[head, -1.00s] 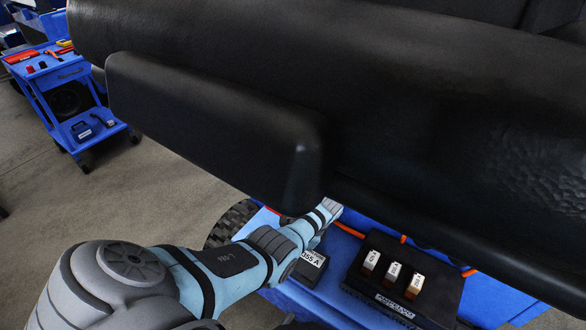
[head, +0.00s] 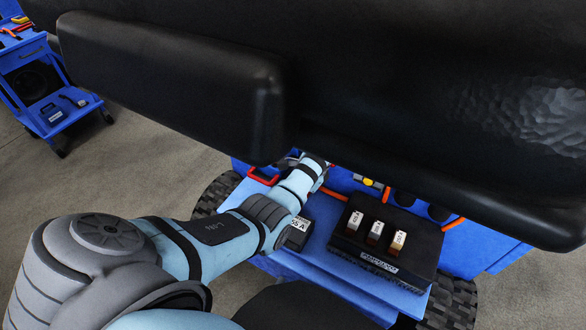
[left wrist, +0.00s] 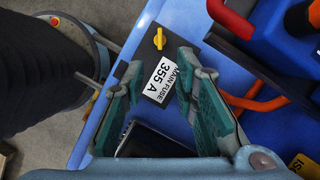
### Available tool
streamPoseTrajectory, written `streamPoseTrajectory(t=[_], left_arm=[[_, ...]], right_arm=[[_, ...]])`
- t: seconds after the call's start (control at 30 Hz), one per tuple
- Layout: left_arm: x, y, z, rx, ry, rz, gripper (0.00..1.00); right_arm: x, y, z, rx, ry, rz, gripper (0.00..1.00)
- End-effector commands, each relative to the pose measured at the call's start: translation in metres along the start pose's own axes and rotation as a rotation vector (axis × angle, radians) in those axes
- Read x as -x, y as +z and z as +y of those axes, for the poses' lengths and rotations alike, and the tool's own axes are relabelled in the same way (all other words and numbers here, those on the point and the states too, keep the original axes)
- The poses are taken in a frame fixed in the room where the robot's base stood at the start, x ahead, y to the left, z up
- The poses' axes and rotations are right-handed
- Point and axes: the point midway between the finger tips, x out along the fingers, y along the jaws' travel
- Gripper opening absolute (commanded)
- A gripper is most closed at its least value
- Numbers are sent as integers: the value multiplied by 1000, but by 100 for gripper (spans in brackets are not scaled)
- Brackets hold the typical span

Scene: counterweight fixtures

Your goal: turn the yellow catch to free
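The yellow catch (left wrist: 159,38) is a small upright tab in the left wrist view. It stands at the far end of the black fuse box (left wrist: 153,97), labelled "MAIN FUSE 355 A". My left gripper (left wrist: 161,60) is open over the box, one finger on each side of the label. The catch lies just beyond the fingertips, and I see no contact. In the head view the fuse box (head: 298,238) shows partly behind my left forearm, and the catch is hidden. My left fingers are hard to make out there. My right gripper is not in view.
A black overhanging cover (head: 170,85) spans above my left arm. A black block with several labelled fuses (head: 376,232) sits to the right on the blue deck (head: 330,262). Orange cables (left wrist: 255,103) run right of the gripper. A blue cart (head: 40,85) stands far left.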

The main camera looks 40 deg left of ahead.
Motion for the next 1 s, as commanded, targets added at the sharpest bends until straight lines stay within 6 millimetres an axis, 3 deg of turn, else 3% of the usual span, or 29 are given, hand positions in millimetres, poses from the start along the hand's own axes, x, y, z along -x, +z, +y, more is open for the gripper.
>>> streamPoseTrajectory(t=[0.1, 0.3, 0.37, 0.47, 0.6, 0.67, 0.77, 0.9, 1.0], left_arm=[[11, 0, 0, 0, 1, 1, 27], [12, 0, 0, 0, 1, 0, 27], [11, 0, 1, -1, 3, -2, 35], [-6, 9, 16, -12, 39, -34, 48], [-59, 58, 69, -12, 97, -110, 48], [-71, 82, 88, 155, 36, -76, 48], [-59, 96, 97, 627, -93, 106, 48], [-8, 75, 75, 1208, -113, 458, 48], [11, 62, 65, 1474, -41, 594, 48]], right_arm=[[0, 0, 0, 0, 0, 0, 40], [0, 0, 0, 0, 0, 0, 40], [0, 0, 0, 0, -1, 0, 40], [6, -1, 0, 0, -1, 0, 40], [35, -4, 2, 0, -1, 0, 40], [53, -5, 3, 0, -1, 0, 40], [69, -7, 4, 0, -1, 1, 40], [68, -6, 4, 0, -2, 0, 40], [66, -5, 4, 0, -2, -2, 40]])
